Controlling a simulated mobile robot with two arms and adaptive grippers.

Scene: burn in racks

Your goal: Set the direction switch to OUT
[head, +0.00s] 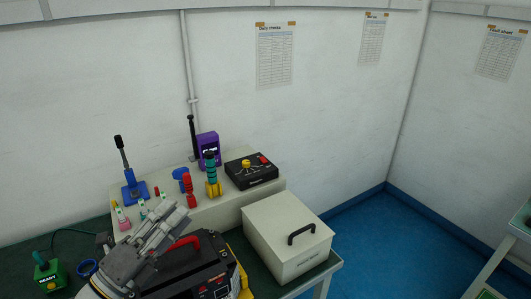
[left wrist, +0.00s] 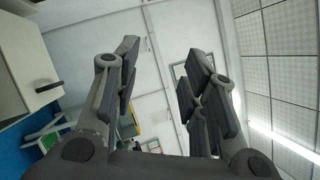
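I see no readable OUT mark, so I cannot tell for sure which part is the direction switch. A black control box (head: 251,171) with a yellow knob (head: 246,164) and a red switch part (head: 263,160) sits on the grey raised shelf. A blue-based lever (head: 131,172) with a black handle stands upright at the shelf's left end. My left gripper (head: 172,226) is in front of the shelf, over the left side of a black device, apart from the control box and lever. In the left wrist view its fingers (left wrist: 160,78) are spread with nothing between them. My right gripper is not in view.
The black device (head: 203,275) has a red handle. A cream box (head: 287,237) with a black handle stands to its right. Purple, teal-yellow and red items crowd the grey shelf (head: 225,205). A green box (head: 49,275) is at the lower left. Blue floor (head: 375,240) is clear at right.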

